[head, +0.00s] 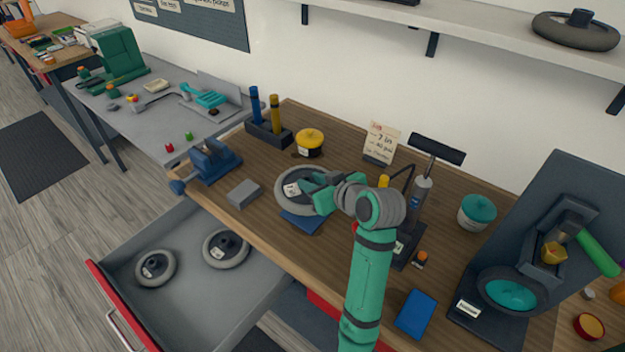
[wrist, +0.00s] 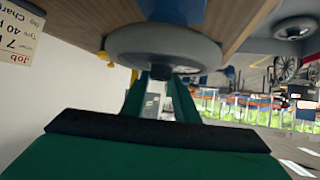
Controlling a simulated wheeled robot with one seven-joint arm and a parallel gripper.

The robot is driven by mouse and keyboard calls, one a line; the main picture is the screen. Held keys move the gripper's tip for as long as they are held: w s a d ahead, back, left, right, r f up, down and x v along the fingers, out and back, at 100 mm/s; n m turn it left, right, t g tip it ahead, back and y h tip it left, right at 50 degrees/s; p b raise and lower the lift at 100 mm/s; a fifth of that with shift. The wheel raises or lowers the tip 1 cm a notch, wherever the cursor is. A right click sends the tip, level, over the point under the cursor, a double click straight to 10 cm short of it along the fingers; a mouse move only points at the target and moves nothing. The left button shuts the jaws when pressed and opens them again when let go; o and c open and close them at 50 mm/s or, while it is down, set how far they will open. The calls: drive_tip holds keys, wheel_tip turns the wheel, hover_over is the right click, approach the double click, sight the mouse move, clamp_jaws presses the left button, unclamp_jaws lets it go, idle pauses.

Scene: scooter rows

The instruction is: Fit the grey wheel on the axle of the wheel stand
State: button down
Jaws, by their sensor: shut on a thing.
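The grey wheel (head: 281,200) is above the brown workbench, with a white label on its face. My gripper (head: 318,190) is shut on its dark hub; the wrist view shows the grey wheel (wrist: 150,42) across the top, with the hub between my green gripper's (wrist: 158,90) fingers. Part of the wheel is hidden by my gripper. A dark upright stand (head: 545,185) with a projecting grey and yellow part and a teal disc is at the right end of the bench, apart from the wheel. I cannot tell for certain that it is the wheel stand, nor make out its axle.
Two more wheels (head: 155,267) (head: 226,248) lie in the open drawer (head: 190,305). Another sits on the wall shelf (head: 470,22). A pump (head: 421,190), a yellow tub (head: 310,142), a blue vise (head: 212,160) and a teal-lidded tub (head: 477,212) stand on the bench.

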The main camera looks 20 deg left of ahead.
drive_tip(key=shift+f, duration=1.85)
idle(0.3)
drive_tip(key=c, duration=1.3)
unclamp_jaws()
drive_tip(key=shift+f, duration=0.1)
drive_tip(key=shift+s+d, duration=0.1)
drive_tip(key=v, duration=1)
drive_tip(key=shift+s+d, duration=0.15)
drive_tip(key=shift+d, duration=0.05)
